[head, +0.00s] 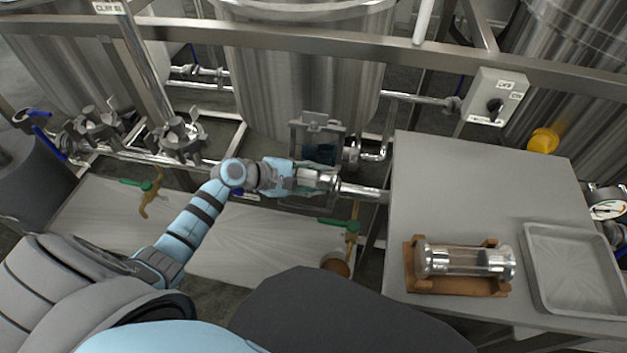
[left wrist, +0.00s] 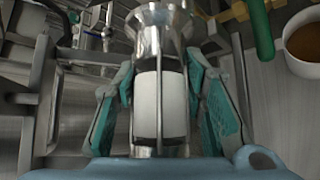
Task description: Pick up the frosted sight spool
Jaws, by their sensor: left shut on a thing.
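The frosted sight spool (left wrist: 160,103) has a whitish glass middle and metal ends with thin rods. In the left wrist view it lies between the teal pads of my left gripper (left wrist: 160,78), which is shut on it. In the head view my left gripper (head: 318,180) is at the pipe line in front of the middle tank. There it hides most of the spool, and only a bit of metal shows. I cannot tell whether the spool still touches the pipe ends. My right gripper is not in view.
A clear spool (head: 465,261) lies in a wooden cradle (head: 420,284) on the grey table (head: 455,190), beside an empty metal tray (head: 572,262). A switch box (head: 494,95) is mounted on the frame rail.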

